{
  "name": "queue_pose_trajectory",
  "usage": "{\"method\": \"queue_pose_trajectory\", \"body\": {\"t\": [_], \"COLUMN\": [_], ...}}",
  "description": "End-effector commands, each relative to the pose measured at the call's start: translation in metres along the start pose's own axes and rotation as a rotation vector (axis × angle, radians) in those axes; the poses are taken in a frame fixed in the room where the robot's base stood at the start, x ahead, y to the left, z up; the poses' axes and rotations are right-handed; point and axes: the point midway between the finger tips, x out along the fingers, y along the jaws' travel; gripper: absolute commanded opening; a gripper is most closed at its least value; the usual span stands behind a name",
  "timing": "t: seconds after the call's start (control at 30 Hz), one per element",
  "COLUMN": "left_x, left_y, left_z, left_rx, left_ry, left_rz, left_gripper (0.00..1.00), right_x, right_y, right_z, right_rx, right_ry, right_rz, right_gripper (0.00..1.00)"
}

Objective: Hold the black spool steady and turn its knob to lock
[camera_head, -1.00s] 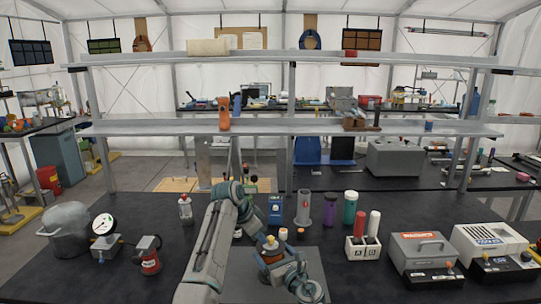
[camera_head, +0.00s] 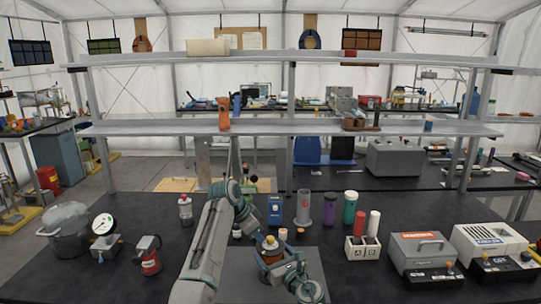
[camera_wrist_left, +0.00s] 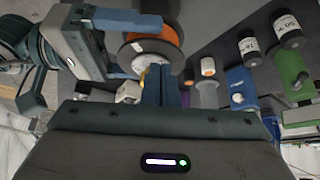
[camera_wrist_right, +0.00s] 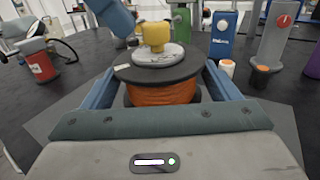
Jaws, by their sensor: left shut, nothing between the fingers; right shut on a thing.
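The black spool (camera_head: 270,257) with orange winding stands upright on a grey mat (camera_head: 240,285); it fills the middle of the right wrist view (camera_wrist_right: 165,94). Its yellow knob (camera_wrist_right: 156,35) sits on a pale disc on top. My right gripper (camera_wrist_right: 165,85) is shut around the spool, one finger on each side. My left gripper (camera_wrist_left: 160,72) is shut and empty, its blue fingertips close beside the knob. In the right wrist view its tip (camera_wrist_right: 126,40) is just left of the knob; I cannot tell if they touch. In the left wrist view its fingers mostly hide the knob.
Behind the spool stand a blue box (camera_head: 275,210), a grey cylinder (camera_head: 303,208) and several bottles. A white block with red and white tubes (camera_head: 363,250) and a grey case (camera_head: 420,252) are to the right. A gauge (camera_head: 103,224) and a red can (camera_head: 149,262) are left.

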Motion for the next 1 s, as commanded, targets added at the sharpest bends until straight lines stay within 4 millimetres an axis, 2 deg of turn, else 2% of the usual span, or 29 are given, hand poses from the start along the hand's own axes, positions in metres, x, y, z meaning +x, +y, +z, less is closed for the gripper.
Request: {"method": "queue_pose_trajectory", "body": {"t": [0.17,0.6,0.9,1.0], "left_x": [-0.009,-0.051,-0.053,-0.054], "left_y": [-0.001,0.000,0.001,0.007], "left_z": [-0.005,-0.028,-0.029,-0.032], "left_rx": [0.001,0.001,0.000,0.002], "left_ry": [0.001,0.000,0.000,0.001], "left_rz": [-0.002,0.000,0.001,0.000], "left_gripper": [0.00,0.00,0.00,0.00], "right_x": [0.000,0.000,0.000,0.000], "right_y": [0.000,-0.001,-0.001,-0.001], "right_z": [-0.001,-0.001,-0.001,-0.001], "right_rx": [0.002,0.001,0.001,0.001], "right_ry": [0.001,0.001,0.001,0.000], "right_rz": [0.000,-0.001,-0.001,-0.001], "right_gripper": [0.38,0.38,0.38,0.38]}}
